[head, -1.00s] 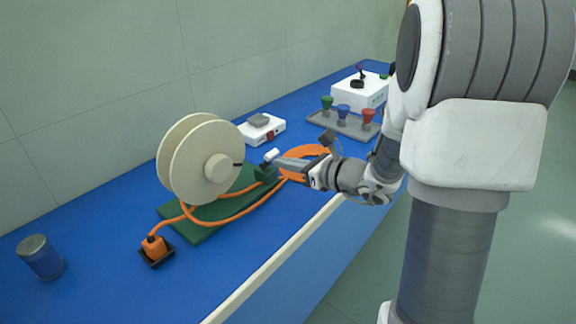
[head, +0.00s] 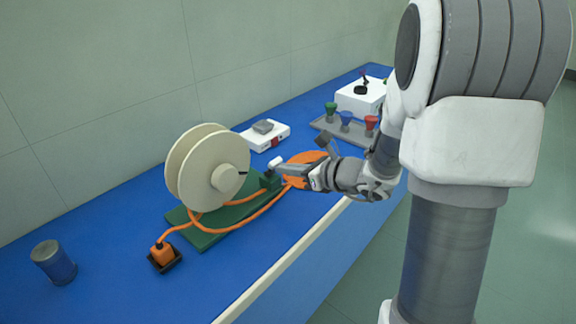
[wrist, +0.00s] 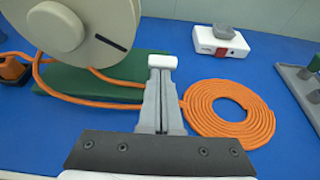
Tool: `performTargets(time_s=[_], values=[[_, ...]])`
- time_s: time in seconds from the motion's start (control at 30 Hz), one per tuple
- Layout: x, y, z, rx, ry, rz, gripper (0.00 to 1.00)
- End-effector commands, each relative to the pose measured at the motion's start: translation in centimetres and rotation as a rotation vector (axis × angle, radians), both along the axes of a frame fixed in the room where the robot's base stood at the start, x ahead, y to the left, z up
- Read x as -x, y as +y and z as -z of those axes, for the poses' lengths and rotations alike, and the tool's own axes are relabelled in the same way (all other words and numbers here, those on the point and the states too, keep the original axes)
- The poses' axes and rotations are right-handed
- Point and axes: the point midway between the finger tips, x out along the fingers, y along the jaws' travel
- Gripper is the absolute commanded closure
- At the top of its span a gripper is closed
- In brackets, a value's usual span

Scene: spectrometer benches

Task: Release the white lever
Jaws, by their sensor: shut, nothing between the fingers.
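The white lever (head: 275,162) stands at the right end of the green base of the cable reel (head: 208,165). In the wrist view the white lever (wrist: 162,61) shows as a white block just beyond my fingertips. My gripper (head: 285,166) is shut and empty, with its tips at or very near the lever. In the wrist view my gripper (wrist: 161,72) points straight at the lever and hides its lower part. I cannot tell whether the tips touch it.
An orange cable coil (wrist: 230,113) lies right of my fingers. An orange plug (head: 161,253) sits in a black holder at front left. A blue can (head: 54,262), a white scale-like box (head: 265,136) and a rack of coloured funnels (head: 345,130) stand on the blue bench.

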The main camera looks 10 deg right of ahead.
Motion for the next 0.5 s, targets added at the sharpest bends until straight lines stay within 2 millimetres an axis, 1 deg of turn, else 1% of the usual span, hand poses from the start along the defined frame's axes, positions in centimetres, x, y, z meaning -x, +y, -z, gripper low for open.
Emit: performTargets(time_s=[0.03, 0.27, 0.5], values=[[-0.1, 0.1, -0.5, 0.005, 0.007, -0.002, 1.0], [-0.4, 0.4, -1.4, 0.055, 0.075, -0.004, 1.0], [-1.0, 0.8, -2.3, 0.132, 0.18, -0.004, 1.0]])
